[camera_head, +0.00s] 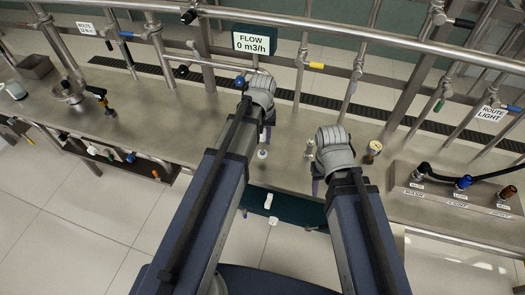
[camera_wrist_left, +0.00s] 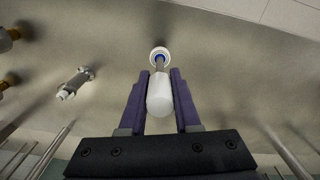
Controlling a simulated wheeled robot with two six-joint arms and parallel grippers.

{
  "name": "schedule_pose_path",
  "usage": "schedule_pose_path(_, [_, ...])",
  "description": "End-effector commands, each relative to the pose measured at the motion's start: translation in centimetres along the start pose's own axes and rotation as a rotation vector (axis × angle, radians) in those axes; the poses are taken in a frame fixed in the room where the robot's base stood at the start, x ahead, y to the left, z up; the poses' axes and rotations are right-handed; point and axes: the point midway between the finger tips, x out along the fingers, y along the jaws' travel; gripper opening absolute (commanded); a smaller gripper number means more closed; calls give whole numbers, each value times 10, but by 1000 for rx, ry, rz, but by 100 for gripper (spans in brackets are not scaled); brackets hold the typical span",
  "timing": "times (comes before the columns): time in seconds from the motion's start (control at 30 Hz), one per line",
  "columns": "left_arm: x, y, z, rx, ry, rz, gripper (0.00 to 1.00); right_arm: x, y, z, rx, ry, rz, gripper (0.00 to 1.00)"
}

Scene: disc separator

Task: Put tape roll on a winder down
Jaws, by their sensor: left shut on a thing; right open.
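My left gripper (camera_wrist_left: 160,85) is shut on the white handle (camera_wrist_left: 160,98) of the winder in the left wrist view. A thin rod runs from the handle to the tape roll (camera_wrist_left: 160,53), a small white ring with a blue centre, beyond the fingertips. In the head view my left gripper (camera_head: 267,133) is over the steel bench, partly hidden by its own wrist; the white roll (camera_head: 262,154) shows just below it. I cannot tell whether the roll touches the bench. My right gripper (camera_head: 317,182) is open, mostly hidden under its wrist, near the bench's front edge.
A small metal fitting (camera_wrist_left: 75,83) lies on the bench beside the winder. White pieces (camera_head: 268,201) show at a dark green surface below the front edge. Pipes and valves line the back.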

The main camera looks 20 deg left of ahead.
Motion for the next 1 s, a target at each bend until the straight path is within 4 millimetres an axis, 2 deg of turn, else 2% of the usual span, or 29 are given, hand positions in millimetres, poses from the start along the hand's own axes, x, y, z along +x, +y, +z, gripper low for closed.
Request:
schedule_pose_path(0.23, [7, 0, 0, 0, 0, 0, 0, 7, -1, 0, 0, 0, 0, 50])
schedule_pose_path(0.5, [39, 0, 0, 0, 0, 0, 0, 38, -4, -2, 0, 0, 0, 50])
schedule_pose_path(0.97, [43, 0, 0, 0, 0, 0, 0, 43, -4, -2, 0, 0, 0, 50])
schedule_pose_path(1.0, [41, 0, 0, 0, 0, 0, 36, 41, -4, -2, 0, 0, 0, 50])
